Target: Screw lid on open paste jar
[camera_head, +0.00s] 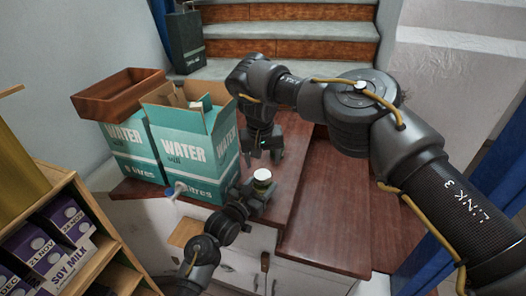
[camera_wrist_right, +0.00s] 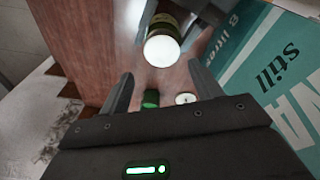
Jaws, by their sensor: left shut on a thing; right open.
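A small jar with a pale round top (camera_head: 262,175) and dark olive side is held upright by my left gripper (camera_head: 256,190) above the counter's front part. It also shows at the top of the right wrist view (camera_wrist_right: 162,50). I cannot tell whether the pale top is paste or a cover. My right gripper (camera_head: 263,156) is open and points down over the counter, behind the jar. In the right wrist view, a small white disc (camera_wrist_right: 186,99), perhaps the lid, and a green-sided item (camera_wrist_right: 150,98) show between the open fingers. In the head view the arm hides them.
A teal water carton (camera_head: 190,150) with open flaps stands left of my right gripper, beside another carton (camera_head: 133,145) under a brown tray (camera_head: 118,95). A white-and-blue item (camera_head: 177,190) is near the counter's front edge. The red-brown counter (camera_head: 325,215) is bare at right.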

